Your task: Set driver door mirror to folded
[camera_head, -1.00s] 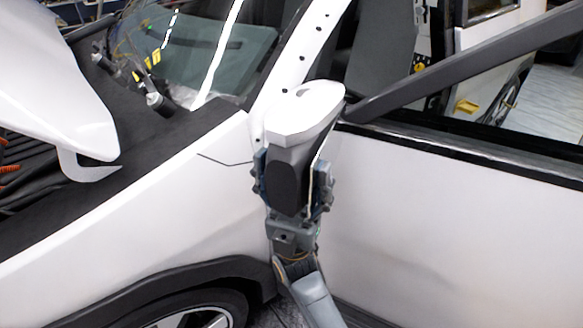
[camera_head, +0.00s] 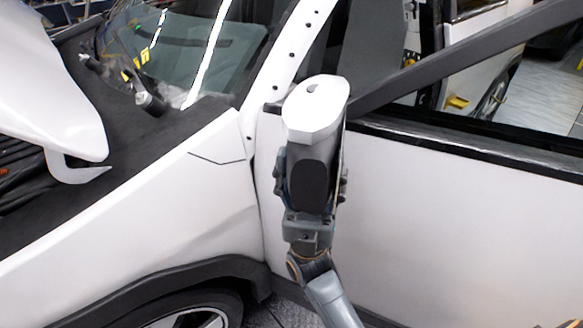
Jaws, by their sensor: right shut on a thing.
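The driver door mirror (camera_head: 316,110) has a white cap over a dark grey lower housing. It stands at the front corner of the white driver door (camera_head: 440,230), close to the base of the window. My right gripper (camera_head: 311,182) comes up from below and is shut on the mirror, one finger on each side of the dark housing. The mirror's glass and its hinge do not show clearly. My left gripper is out of the picture.
The raised white hood (camera_head: 50,90) and the windshield (camera_head: 185,50) are at the left. A dark bar (camera_head: 450,50) slants up to the right from behind the mirror. The front wheel (camera_head: 190,312) is below.

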